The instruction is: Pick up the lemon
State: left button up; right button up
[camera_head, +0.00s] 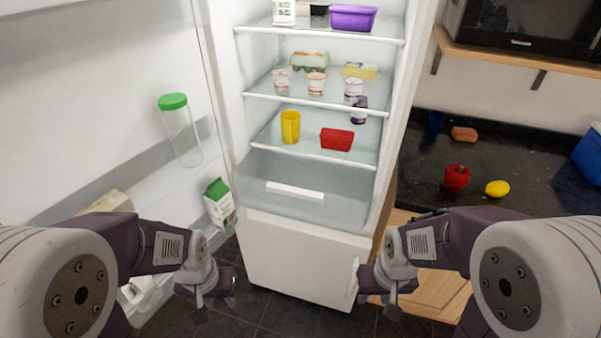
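The lemon (497,188) is bright yellow and lies on the dark granite counter (425,160) at the right, beside a red bell pepper (457,178). My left gripper (207,300) hangs low in front of the open fridge door, far from the lemon. My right gripper (388,300) hangs low in front of the fridge's lower front, below and to the left of the lemon. Both grippers are small and dark from this angle, and I cannot make out their finger gaps. Nothing clearly shows in either one.
The fridge (305,180) stands open with cups, a yellow mug (290,127) and a red container (337,139) on its shelves. A sponge-like brown block (464,134) and a blue box (588,155) are on the counter. A wooden shelf (520,53) hangs above.

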aim_at(497, 189)
jog(key=z, duration=1.6)
